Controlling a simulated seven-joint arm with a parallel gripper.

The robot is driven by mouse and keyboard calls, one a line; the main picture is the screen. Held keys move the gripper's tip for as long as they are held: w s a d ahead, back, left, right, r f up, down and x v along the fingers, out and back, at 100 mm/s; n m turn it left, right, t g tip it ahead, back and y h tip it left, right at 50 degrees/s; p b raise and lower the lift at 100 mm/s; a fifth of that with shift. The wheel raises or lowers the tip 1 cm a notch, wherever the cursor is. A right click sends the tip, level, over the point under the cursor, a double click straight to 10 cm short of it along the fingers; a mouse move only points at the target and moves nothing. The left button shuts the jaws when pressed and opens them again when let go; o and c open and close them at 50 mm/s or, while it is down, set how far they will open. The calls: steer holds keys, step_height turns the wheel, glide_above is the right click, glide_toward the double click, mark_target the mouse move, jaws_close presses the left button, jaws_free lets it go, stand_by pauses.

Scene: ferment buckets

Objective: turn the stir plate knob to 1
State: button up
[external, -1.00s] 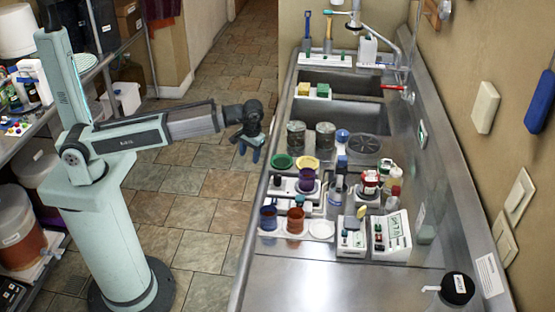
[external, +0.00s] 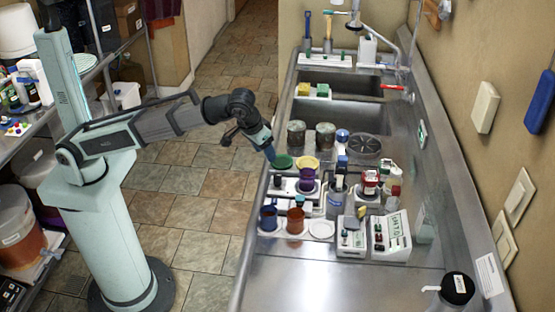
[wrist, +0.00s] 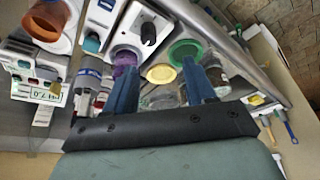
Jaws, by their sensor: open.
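A white stir plate (wrist: 126,24) with a black knob (wrist: 148,33) shows at the top of the wrist view. In the external view the stir plate (external: 286,188) stands near the counter's left edge, with its dark knob (external: 277,181) at the left end. A purple vessel (external: 307,180) is on it. The knob's setting is too small to read. My gripper (external: 271,155) is open and empty above the counter's left edge, near the green lid and apart from the knob. Its two blue fingers (wrist: 160,68) point toward the stir plate side in the wrist view.
A green lid (external: 283,161) and a yellow lid (external: 307,162) lie beside the stir plate. A blue cup (external: 268,219) and an orange-brown cup (external: 295,221) stand in front. Bottles and meters crowd the right.

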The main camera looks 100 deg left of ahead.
mark_target(277, 175)
steer(key=x, duration=0.4)
steer(key=d+x, duration=0.1)
steer(key=x, duration=0.3)
steer(key=w+x, duration=0.1)
steer(key=x, duration=0.3)
steer(key=shift+d+f, duration=0.1)
steer(key=shift+d, duration=0.25)
jaws_close()
stand_by(0.5)
